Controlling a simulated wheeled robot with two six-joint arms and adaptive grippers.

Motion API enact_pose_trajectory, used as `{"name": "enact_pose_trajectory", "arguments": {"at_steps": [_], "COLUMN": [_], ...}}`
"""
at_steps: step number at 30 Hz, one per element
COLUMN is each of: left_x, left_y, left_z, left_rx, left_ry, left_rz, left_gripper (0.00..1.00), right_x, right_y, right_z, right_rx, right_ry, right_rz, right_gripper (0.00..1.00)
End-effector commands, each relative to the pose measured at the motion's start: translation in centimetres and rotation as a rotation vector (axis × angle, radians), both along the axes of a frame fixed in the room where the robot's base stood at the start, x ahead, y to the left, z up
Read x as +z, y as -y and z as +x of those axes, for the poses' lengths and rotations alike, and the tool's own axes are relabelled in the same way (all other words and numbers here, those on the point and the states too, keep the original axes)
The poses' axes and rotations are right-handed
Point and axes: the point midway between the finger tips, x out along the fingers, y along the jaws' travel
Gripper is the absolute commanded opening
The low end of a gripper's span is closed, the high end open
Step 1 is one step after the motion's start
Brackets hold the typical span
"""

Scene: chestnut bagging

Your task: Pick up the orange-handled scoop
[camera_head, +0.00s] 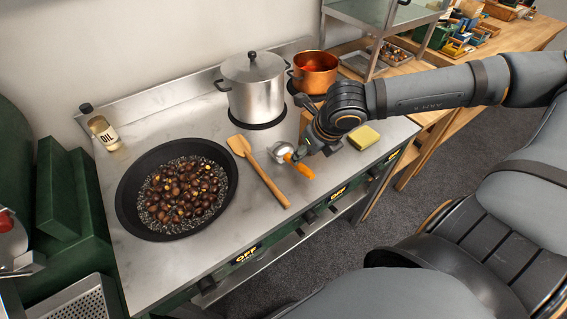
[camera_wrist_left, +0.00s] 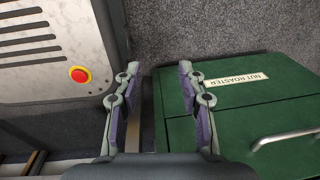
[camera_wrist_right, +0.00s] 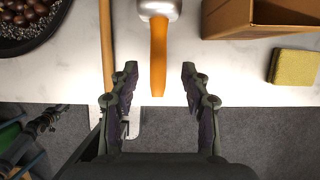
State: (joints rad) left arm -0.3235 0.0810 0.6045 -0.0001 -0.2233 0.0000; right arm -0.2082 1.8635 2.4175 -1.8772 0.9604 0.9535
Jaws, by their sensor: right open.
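The orange-handled scoop (camera_head: 297,163) lies on the steel worktop near its front edge, with a metal head and an orange handle. In the right wrist view its handle (camera_wrist_right: 158,58) points toward my right gripper (camera_wrist_right: 157,88), between and just beyond the open fingertips. My right gripper is open and empty, and in the head view it is over the scoop, partly hiding it. My left gripper (camera_wrist_left: 157,80) is open and empty, away from the worktop, near a green cabinet labelled NUT ROASTER (camera_wrist_left: 240,110). It is not visible in the head view.
A wooden spatula (camera_head: 262,174) lies left of the scoop, beside a black pan (camera_head: 125,205) of chestnuts. A yellow sponge (camera_head: 364,138) and a brown box (camera_wrist_right: 229,20) are to the right. A steel pot (camera_head: 255,90) and a copper pot (camera_head: 315,74) stand behind.

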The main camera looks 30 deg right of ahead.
Motion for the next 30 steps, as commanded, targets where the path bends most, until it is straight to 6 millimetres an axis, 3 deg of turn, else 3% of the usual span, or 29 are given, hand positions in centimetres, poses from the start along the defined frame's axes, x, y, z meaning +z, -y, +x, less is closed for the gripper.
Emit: {"name": "enact_pose_trajectory", "arguments": {"at_steps": [1, 7, 12, 21, 30], "left_x": [-2.3, -6.1, -8.3, -8.6, -9.6], "left_y": [0.0, 0.1, 0.1, 0.1, 0.2], "left_z": [0.7, 4.4, 4.1, 2.4, 2.5], "left_rx": [-0.001, -0.002, -0.002, -0.001, -0.001], "left_ry": [0.011, 0.067, 0.061, 0.036, 0.038], "left_rz": [0.000, -0.001, -0.002, -0.001, -0.002], "left_gripper": [0.40, 0.40, 0.40, 0.40, 0.40], "right_x": [-1.5, -2.9, -3.2, -3.0, -6.9], "right_y": [0.0, 0.1, 0.0, -0.1, -0.3], "right_z": [0.2, 0.7, 1.0, 1.2, 2.7], "right_rx": [-0.001, 0.007, 0.003, -0.001, 0.000], "right_ry": [0.004, -0.002, -0.002, -0.003, -0.004], "right_rz": [-0.002, -0.007, -0.004, -0.002, -0.005], "right_gripper": [0.47, 0.47, 0.47, 0.47, 0.47]}}
